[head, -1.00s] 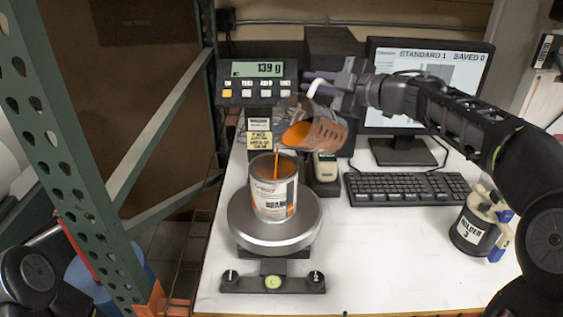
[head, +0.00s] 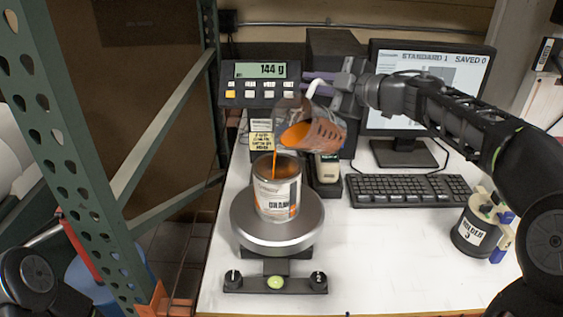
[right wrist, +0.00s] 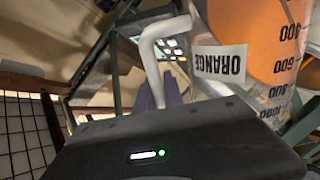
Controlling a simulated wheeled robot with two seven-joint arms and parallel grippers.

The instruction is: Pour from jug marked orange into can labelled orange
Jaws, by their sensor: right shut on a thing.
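The clear jug (head: 318,132) is tilted to the left over the can, and a thin orange stream falls from its lip into the can's open top. My right gripper (head: 335,84) is shut on the jug's white handle. In the right wrist view the jug (right wrist: 272,50) shows orange liquid, printed volume marks and an "ORANGE" label. The can (head: 276,200) stands upright on the round scale plate (head: 312,222); its label is only partly readable. The scale display (head: 260,70) reads 144 g. Of my left arm only a dark part shows at the lower left; its gripper is out of view.
A monitor (head: 440,60) and keyboard (head: 410,189) stand behind and right. A black pot marked "HOLDER 3" (head: 473,232) stands at the right. A green perforated rack post (head: 75,140) rises at the left. The white table front (head: 400,270) is clear.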

